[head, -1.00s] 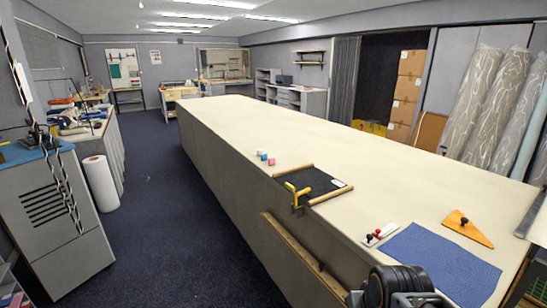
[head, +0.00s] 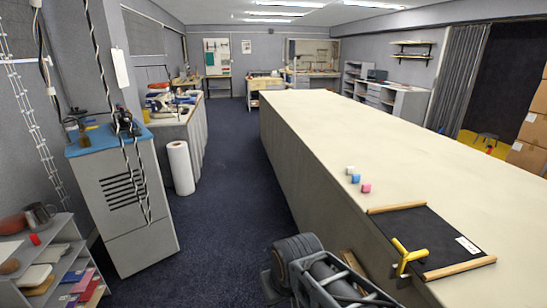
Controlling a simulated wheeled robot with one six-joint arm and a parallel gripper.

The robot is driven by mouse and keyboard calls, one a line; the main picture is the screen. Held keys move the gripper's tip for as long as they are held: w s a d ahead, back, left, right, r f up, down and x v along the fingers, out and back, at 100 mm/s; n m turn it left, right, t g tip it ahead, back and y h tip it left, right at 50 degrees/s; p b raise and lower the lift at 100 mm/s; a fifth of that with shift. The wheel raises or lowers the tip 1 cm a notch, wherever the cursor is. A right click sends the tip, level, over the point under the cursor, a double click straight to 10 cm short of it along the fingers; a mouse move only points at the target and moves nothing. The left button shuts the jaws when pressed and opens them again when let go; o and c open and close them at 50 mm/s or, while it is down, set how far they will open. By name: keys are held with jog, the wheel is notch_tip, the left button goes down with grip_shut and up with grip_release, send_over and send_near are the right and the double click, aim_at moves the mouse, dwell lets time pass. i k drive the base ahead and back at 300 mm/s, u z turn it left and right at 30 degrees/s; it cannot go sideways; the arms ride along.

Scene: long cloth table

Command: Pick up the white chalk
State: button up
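The white chalk (head: 350,169) is a small block on the long cloth table (head: 330,125), near its left edge. A blue chalk (head: 355,179) and a pink chalk (head: 366,188) lie close in front of it in a short row. My arm shows at the bottom of the head view, dark and beside the table's side, well nearer than the chalks. The fingertips of my gripper cannot be made out, so its opening is unclear. Nothing covers the white chalk.
A black board with wooden end bars (head: 425,238) and a yellow clamp (head: 408,256) sits at the table edge, nearer than the chalks. A grey cabinet (head: 120,200), a shelf unit (head: 60,270) and a white paper roll (head: 180,167) stand left. Carpet between is clear.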

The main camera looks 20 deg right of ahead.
aim_at(350, 170)
jog(key=u, duration=0.15)
jog(key=i, duration=2.05)
jog(key=z, duration=0.95)
jog(key=i, duration=1.1)
jog(key=z, duration=1.5)
jog(key=i, duration=0.4)
jog(key=z, duration=0.2)
